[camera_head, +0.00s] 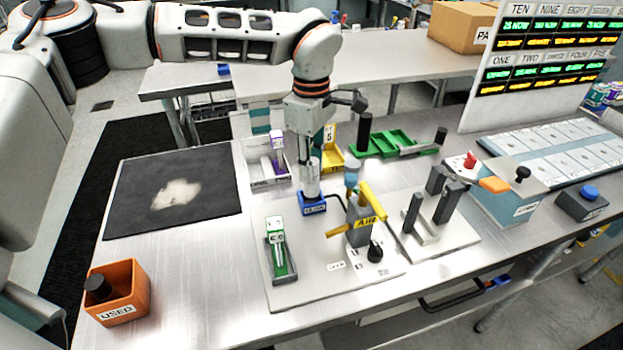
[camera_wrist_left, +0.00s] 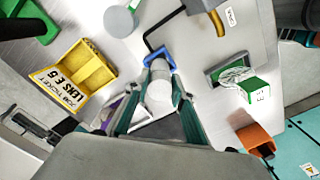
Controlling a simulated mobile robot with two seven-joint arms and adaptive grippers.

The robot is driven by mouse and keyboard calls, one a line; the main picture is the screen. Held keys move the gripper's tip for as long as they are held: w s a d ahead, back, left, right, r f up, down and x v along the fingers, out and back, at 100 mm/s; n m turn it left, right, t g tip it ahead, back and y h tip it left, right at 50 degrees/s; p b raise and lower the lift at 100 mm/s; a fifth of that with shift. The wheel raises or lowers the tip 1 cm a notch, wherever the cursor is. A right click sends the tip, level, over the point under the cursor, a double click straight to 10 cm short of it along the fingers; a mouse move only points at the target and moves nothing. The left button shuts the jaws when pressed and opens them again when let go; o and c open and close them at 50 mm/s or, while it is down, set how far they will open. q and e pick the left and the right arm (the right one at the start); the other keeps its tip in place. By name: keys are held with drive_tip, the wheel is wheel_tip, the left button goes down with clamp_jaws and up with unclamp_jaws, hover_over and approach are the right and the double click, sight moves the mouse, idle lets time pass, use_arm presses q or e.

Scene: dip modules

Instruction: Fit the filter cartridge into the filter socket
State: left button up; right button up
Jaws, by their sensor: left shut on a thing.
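My left gripper (camera_head: 309,158) points down and is shut on a pale grey-white cylinder, the filter cartridge (camera_head: 311,182). The cartridge looks upright. In the left wrist view the round end of the cartridge (camera_wrist_left: 160,92) shows between the teal fingers. Just below it stands a small blue block with a label, which looks like the filter socket (camera_head: 313,205); its blue rim also shows in the left wrist view (camera_wrist_left: 158,56). The cartridge's lower end meets the socket's top in the head view. I cannot tell whether it is inside or only above. My right gripper is out of view.
A valve stand (camera_head: 359,228) with yellow handles is close on the right. A white holder with a purple-topped module (camera_head: 277,150) and a yellow bin (camera_head: 329,160) stand behind. A green module (camera_head: 277,245) sits in front. An orange USED bin (camera_head: 130,290) is front left, beside clear table.

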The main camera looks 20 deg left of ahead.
use_arm(q)
drive_tip(key=shift+f, duration=2)
drive_tip(key=shift+f, duration=0.1)
drive_tip(key=o, duration=1.1)
drive_tip(key=shift+f, duration=0.1)
wheel_tip(320, 180, up, 12)
drive_tip(key=shift+r, duration=0.2)
